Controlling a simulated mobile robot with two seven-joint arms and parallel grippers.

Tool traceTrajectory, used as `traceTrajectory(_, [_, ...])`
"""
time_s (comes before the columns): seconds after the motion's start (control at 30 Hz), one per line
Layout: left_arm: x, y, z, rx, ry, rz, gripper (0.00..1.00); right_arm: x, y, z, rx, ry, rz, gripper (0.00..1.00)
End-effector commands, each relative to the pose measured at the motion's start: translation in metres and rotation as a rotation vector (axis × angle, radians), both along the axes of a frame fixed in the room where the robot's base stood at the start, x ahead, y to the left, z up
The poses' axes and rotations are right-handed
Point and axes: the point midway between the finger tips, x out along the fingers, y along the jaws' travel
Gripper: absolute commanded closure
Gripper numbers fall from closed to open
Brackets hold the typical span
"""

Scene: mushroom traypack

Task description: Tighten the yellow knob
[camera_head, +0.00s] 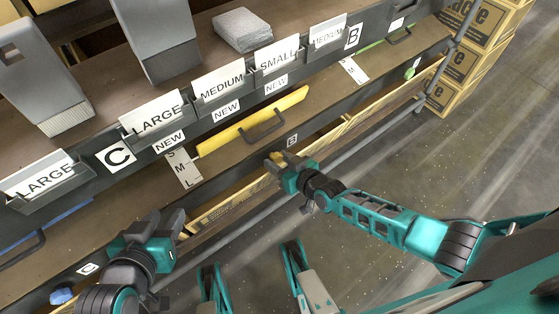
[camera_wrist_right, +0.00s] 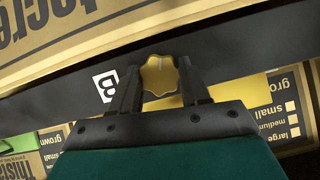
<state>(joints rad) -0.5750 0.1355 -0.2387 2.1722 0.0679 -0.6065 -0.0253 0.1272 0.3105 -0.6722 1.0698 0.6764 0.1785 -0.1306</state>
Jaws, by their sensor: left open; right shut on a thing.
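The yellow knob (camera_wrist_right: 159,75) has a scalloped edge and sits on the dark front rail of the shelf, beside a white B label (camera_wrist_right: 105,86). My right gripper (camera_wrist_right: 159,84) is shut on it, with one dark finger on each side. In the head view the knob (camera_head: 278,157) is small and partly hidden by the fingers of my right gripper (camera_head: 276,160). My left gripper (camera_head: 162,222) is open and empty in front of the shelf at the lower left.
The shelf (camera_head: 235,145) carries LARGE, MEDIUM and SMALL signs, a yellow bar (camera_head: 252,120) and a dark handle (camera_head: 262,130). Cardboard boxes (camera_head: 470,60) are stacked at the upper right. The grey floor (camera_head: 460,160) is open at the right.

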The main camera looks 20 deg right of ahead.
Motion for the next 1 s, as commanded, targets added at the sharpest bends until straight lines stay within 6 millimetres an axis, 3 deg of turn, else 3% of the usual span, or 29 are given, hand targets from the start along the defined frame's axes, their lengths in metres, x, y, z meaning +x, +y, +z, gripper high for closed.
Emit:
traceTrajectory(0.67, [0.0049, 0.0005, 0.0031, 0.001, -0.012, 0.002, 0.57, 0.0006, -0.0001, 0.0003, 0.133, 0.047, 0.000, 0.85])
traceTrajectory(0.7, [0.0050, 0.0005, 0.0032, 0.001, -0.012, 0.002, 0.57, 0.0006, -0.0001, 0.0003, 0.133, 0.047, 0.000, 0.52])
traceTrajectory(0.93, [0.0048, 0.0005, 0.0029, 0.001, -0.012, 0.002, 0.57, 0.0006, -0.0003, 0.0002, 0.132, 0.047, 0.000, 0.30])
traceTrajectory(1.0, [0.0048, 0.0005, 0.0029, 0.001, -0.012, 0.002, 0.57, 0.0005, -0.0004, 0.0001, 0.132, 0.047, 0.000, 0.29])
